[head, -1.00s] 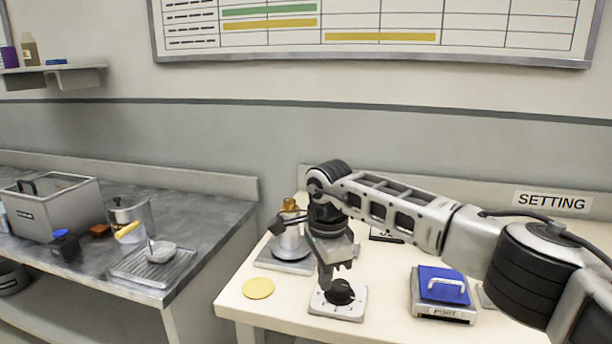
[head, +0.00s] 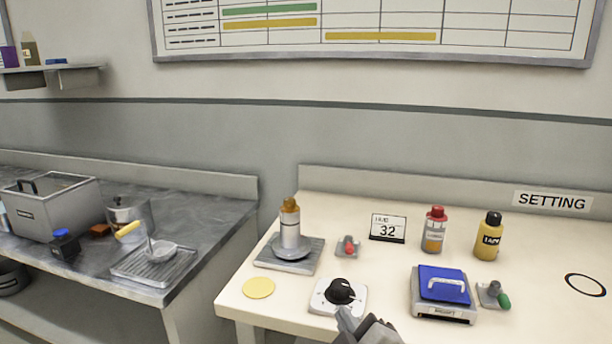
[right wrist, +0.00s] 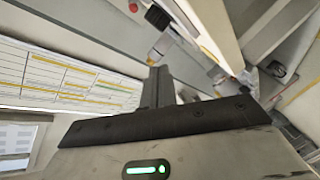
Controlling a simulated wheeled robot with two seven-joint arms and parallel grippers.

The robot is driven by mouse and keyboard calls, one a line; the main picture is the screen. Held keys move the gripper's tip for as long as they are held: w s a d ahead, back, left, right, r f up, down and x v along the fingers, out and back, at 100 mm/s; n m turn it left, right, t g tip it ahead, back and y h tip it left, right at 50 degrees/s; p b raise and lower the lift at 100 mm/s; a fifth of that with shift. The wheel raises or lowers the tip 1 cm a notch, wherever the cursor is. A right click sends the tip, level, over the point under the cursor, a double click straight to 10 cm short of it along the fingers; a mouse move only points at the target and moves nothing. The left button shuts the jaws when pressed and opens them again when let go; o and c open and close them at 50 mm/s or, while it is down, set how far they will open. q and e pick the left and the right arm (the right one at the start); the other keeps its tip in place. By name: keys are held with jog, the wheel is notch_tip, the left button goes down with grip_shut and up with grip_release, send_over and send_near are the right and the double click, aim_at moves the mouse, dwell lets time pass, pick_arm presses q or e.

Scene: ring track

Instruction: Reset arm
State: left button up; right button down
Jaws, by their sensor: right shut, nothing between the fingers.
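My right gripper (head: 350,322) shows at the bottom edge of the head view, just in front of the black dial on its white plate (head: 322,304). It is shut and empty. In the right wrist view its dark fingers (right wrist: 158,88) point up the picture, with the table and bottles tilted beyond them. Most of my right arm is out of the head view. My left gripper is not in view.
On the cream table stand a metal plate with a bottle (head: 290,228), a red-knobbed switch (head: 348,247), a card reading 32 (head: 388,228), a red-capped bottle (head: 434,230), a yellow bottle (head: 488,240), a blue-topped device (head: 442,288) and a green-knobbed switch (head: 494,295). A grey counter (head: 215,200) is at left.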

jog(key=s+d+f+m+g+h, duration=0.3)
jog(key=s+d+f+m+g, duration=0.35)
jog(key=s+d+f, duration=0.35)
jog(key=s+d+f+m+g, duration=0.2)
jog(key=s+g, duration=0.1)
jog(key=s, duration=0.5)
jog(key=s+d+f+m+g, duration=0.2)
jog(key=s+g, duration=0.1)
jog(key=s, duration=0.5)
jog(key=w+a+f+t+y+p, duration=0.1)
jog(key=w+a+t+y+p, duration=0.1)
jog(key=w+a+t, duration=0.4)
jog(key=shift+w+a+t+y, duration=0.35)
jog(key=shift+w+t+y, duration=0.05)
jog(key=shift+t+y, duration=0.2)
